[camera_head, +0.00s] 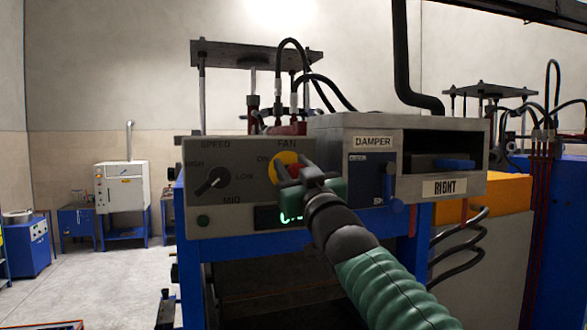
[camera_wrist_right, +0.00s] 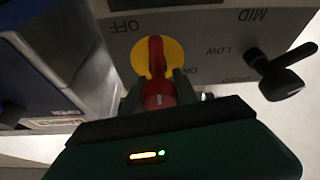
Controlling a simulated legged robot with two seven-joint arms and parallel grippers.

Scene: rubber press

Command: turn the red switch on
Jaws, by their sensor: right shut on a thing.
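The red switch (camera_wrist_right: 156,72) sits on a round yellow plate (camera_head: 283,160) under the FAN label on the grey control panel (camera_head: 235,212). ON is printed to the left of the plate in the head view. In the wrist view the panel shows upside down, with OFF at upper left and ON at lower right of the plate. My right gripper (camera_head: 298,172) is shut on the red switch, with one finger on each side of it in the wrist view (camera_wrist_right: 158,92). In the head view the gripper hides most of the switch. My left gripper is not in view.
A black speed knob (camera_head: 213,181) is left of the switch, and also shows in the wrist view (camera_wrist_right: 281,76). A partly hidden green-lit display (camera_head: 290,217) is below. The DAMPER box (camera_head: 370,165) with a blue lever (camera_head: 395,190) stands close on the right.

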